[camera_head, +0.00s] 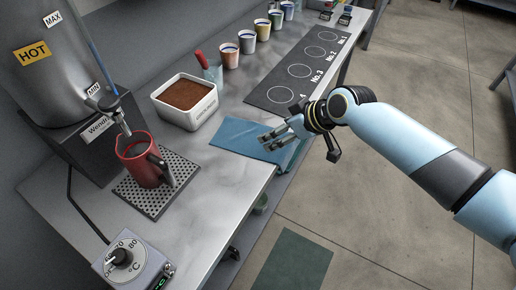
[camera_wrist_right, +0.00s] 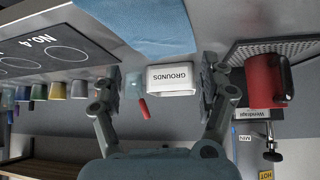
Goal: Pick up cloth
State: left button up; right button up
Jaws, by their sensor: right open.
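A folded blue cloth (camera_head: 238,136) lies flat near the front edge of the steel counter, between the grounds box and the numbered mat. In the right wrist view the cloth (camera_wrist_right: 140,25) shows at the top. My right gripper (camera_head: 279,139) reaches in from the right in the head view and covers the cloth's right part. Its two fingers (camera_wrist_right: 165,78) are spread wide apart in the wrist view with nothing between them. I cannot tell whether the fingers touch the cloth. My left gripper is not in view.
A white box of brown grounds (camera_head: 190,118) stands behind the cloth. A red mug (camera_head: 138,158) sits on a perforated drip tray (camera_head: 150,201) under the hot water urn (camera_head: 45,60). Several coloured cups (camera_head: 229,56) line the wall beside a black numbered mat (camera_head: 298,71).

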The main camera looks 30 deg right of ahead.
jog(key=b, duration=0.8)
send_near(256, 143)
jog(key=x, duration=0.4)
jog(key=shift+w+f, duration=0.1)
jog(key=shift+w, duration=0.2)
jog(key=shift+w+a+f+b, duration=0.25)
jog(key=shift+w+f+b, duration=0.25)
jog(key=shift+b, duration=0.1)
jog(key=shift+w+f, duration=0.1)
jog(key=shift+f, duration=0.2)
grip_shut()
